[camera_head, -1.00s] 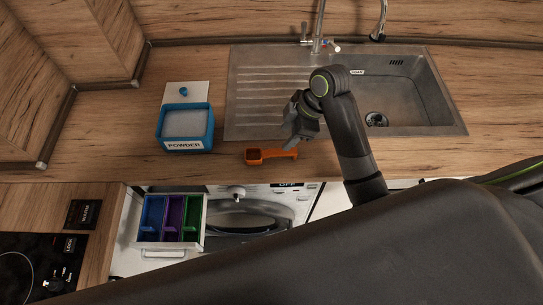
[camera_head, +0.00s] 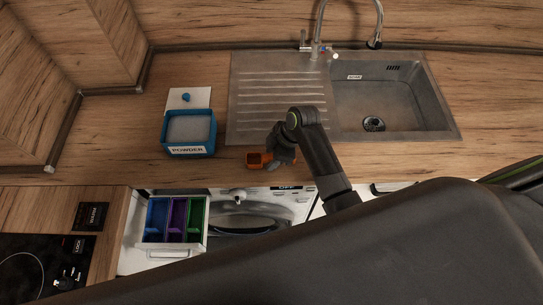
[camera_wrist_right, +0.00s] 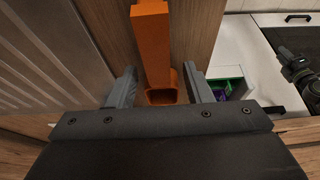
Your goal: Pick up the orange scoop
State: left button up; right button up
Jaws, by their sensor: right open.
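The orange scoop (camera_head: 254,159) lies on the wooden worktop near its front edge, left of my right arm. My right gripper (camera_head: 280,157) is down at the scoop and hides much of its handle in the head view. In the right wrist view, the scoop's handle (camera_wrist_right: 152,40) and cup lie between the two open fingers of my right gripper (camera_wrist_right: 160,86), with gaps on both sides. A dark jointed part at the right edge of that view, over the hob, looks like my left gripper (camera_wrist_right: 296,68); its jaws are not clear.
A blue powder box (camera_head: 189,151) stands left of the scoop. The steel sink (camera_head: 350,136) lies behind and to the right. Below the worktop, an open drawer (camera_head: 171,240) with blue, purple and green compartments sticks out of the washing machine. A hob (camera_head: 30,255) is at lower left.

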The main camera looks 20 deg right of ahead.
jog(key=shift+f, duration=0.15)
grip_shut()
dwell(0.4)
notch_tip(320, 180, up, 10)
jog(key=shift+r+b, duration=0.1)
jog(key=shift+b, duration=1.05)
jog(key=c, duration=0.7)
grip_release()
jog(key=shift+c, duration=1.4)
